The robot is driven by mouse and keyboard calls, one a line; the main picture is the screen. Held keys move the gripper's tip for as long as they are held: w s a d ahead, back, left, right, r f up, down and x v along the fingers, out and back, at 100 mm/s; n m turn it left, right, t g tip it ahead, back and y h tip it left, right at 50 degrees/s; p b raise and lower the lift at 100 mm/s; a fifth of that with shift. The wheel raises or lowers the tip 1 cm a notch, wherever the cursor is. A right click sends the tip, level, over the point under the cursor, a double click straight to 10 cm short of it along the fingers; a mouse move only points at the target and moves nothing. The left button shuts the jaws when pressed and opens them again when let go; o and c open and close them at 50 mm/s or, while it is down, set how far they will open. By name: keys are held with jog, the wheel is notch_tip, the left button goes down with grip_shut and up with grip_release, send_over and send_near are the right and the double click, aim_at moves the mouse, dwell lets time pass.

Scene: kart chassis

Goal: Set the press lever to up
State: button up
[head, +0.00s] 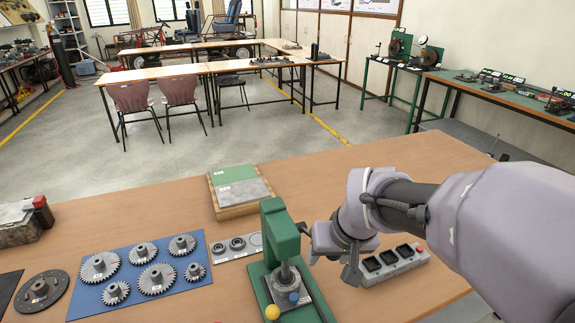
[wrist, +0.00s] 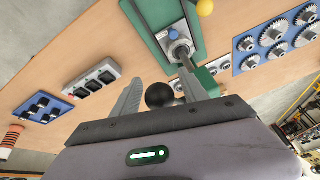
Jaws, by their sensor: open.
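The green press (head: 277,228) stands on the near wooden table, with a grey ram above its base plate. It also shows in the wrist view (wrist: 152,14). A black ball knob (wrist: 160,95), which looks like the end of the press lever, lies between the two fingers of my gripper (wrist: 158,78). In the head view my gripper (head: 330,257) is just right of the press. The lever's arm is hidden there, and I cannot tell its angle.
A blue mat with several gears (head: 140,272) lies left of the press. A panel with ring parts (head: 237,246) lies beside it. A grey box with black sockets (head: 392,263) is right of my gripper. A green and grey block (head: 240,185) lies behind. A yellow ball (head: 271,312) is at the press's front.

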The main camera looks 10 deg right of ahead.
grip_shut()
dwell(1.4)
